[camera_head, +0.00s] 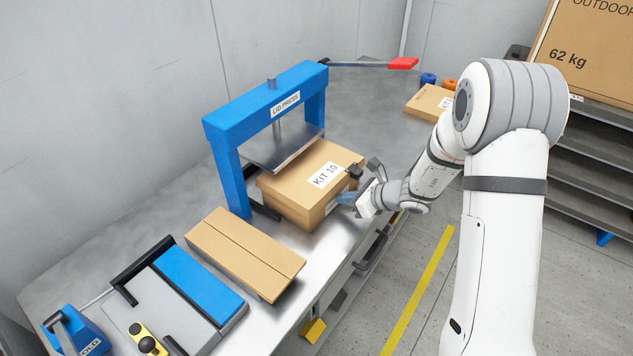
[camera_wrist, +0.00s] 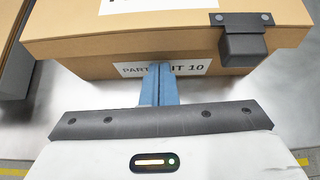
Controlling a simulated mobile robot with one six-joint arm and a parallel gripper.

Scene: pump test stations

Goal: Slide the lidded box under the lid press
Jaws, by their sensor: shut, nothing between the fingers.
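The lidded box (camera_head: 299,203) is brown cardboard with a "KIT 10" label on its lid. Its back left part lies beneath the raised plate of the blue lid press (camera_head: 265,99), and its near right part sticks out in front. My gripper (camera_head: 346,197) is at the box's near right side, its blue fingers together and empty. In the wrist view the shut fingers (camera_wrist: 158,70) point at the label on the box's side (camera_wrist: 95,68) and overlap it; whether they touch cannot be told. A dark clasp (camera_wrist: 242,42) hangs over the lid's edge there.
A blue and grey fixture (camera_head: 175,300) stands at the front left. The press lever has a red grip (camera_head: 403,64). Another carton (camera_head: 427,103) lies at the back right. Bare metal bench (camera_head: 338,228) shows before the box.

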